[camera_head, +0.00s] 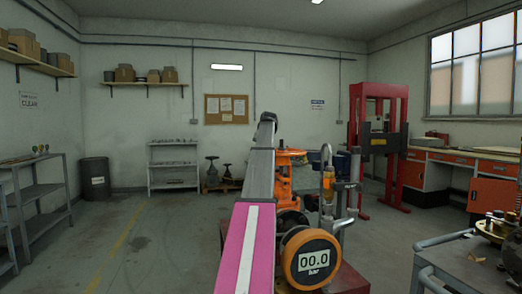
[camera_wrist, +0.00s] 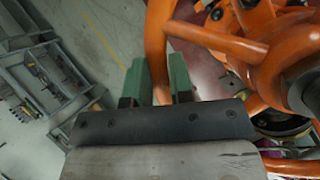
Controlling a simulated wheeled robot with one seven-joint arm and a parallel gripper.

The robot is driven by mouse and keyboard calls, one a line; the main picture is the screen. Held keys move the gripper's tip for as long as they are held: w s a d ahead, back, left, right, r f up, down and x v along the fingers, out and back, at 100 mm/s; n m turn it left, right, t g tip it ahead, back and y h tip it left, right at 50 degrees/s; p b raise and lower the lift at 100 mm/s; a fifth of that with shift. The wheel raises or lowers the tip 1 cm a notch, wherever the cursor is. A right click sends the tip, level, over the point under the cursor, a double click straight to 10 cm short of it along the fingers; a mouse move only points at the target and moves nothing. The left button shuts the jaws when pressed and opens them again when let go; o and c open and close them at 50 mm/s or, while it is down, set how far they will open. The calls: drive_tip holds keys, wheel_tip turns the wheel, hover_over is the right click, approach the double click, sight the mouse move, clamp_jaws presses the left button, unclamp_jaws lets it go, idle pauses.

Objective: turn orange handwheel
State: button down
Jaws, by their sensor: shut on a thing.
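The orange handwheel (camera_wrist: 215,40) fills the upper right of the wrist view, with a spoke running right to its hub. Its rim passes between the two green fingertips of my gripper (camera_wrist: 158,78), which is shut on the rim at its left side. In the head view, orange parts around the valve (camera_head: 290,157) show just right of my arm. My arm hides much of the valve there, and the gripper itself is hidden.
A round orange gauge (camera_head: 312,258) reading 00.0 bar stands in front of the valve. A red press (camera_head: 357,150) is behind to the right, and a grey bench (camera_head: 455,265) is at front right. The floor to the left is open up to a shelf rack (camera_head: 40,195).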

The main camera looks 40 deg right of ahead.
drive_tip(key=shift+s+a, duration=0.1)
drive_tip(key=shift+a, duration=0.05)
idle(0.3)
drive_tip(key=c, duration=1.3)
unclamp_jaws()
drive_tip(key=shift+r, duration=0.15)
drive_tip(key=v, duration=1)
drive_tip(key=shift+s+r, duration=0.2)
drive_tip(key=shift+r, duration=0.05)
drive_tip(key=shift+w, duration=0.1)
